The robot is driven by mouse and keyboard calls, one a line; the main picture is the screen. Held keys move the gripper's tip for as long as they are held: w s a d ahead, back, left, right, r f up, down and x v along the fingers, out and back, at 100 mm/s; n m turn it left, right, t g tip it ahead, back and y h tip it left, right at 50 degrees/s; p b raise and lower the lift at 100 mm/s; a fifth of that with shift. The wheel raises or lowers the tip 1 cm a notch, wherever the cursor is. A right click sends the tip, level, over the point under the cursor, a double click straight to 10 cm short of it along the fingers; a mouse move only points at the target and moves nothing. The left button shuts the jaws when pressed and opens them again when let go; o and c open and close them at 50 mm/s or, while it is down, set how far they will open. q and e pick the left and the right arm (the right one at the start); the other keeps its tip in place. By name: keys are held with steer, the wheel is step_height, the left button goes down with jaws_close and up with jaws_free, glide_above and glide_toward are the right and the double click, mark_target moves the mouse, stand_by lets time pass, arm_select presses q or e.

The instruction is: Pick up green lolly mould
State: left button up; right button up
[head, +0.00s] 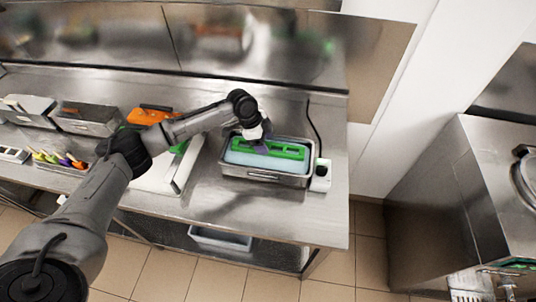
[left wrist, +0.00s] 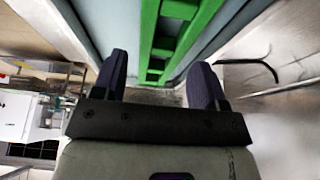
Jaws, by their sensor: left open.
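The green lolly mould (head: 284,151) sits in a metal basin (head: 268,178) of pale blue liquid on the steel counter. It also shows in the left wrist view (left wrist: 168,42), running away between and beyond the fingers. My left gripper (head: 262,148) is above the back left part of the mould. In the left wrist view the left gripper (left wrist: 158,85) is open, with a dark finger on each side of the mould's line. I cannot tell whether the fingers touch it. My right gripper is not in view.
A small white device (head: 321,174) with a black cable stands at the basin's right side. A white board (head: 172,172), an orange thing (head: 149,115), metal containers (head: 88,119) and coloured-handled tools (head: 58,159) lie to the left. The counter in front of the basin is clear.

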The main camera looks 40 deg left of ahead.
mark_target(267, 158)
arm_select(q)
steer(key=shift+x, duration=2.9)
steer(key=shift+a, duration=0.15)
steer(key=c, duration=0.8)
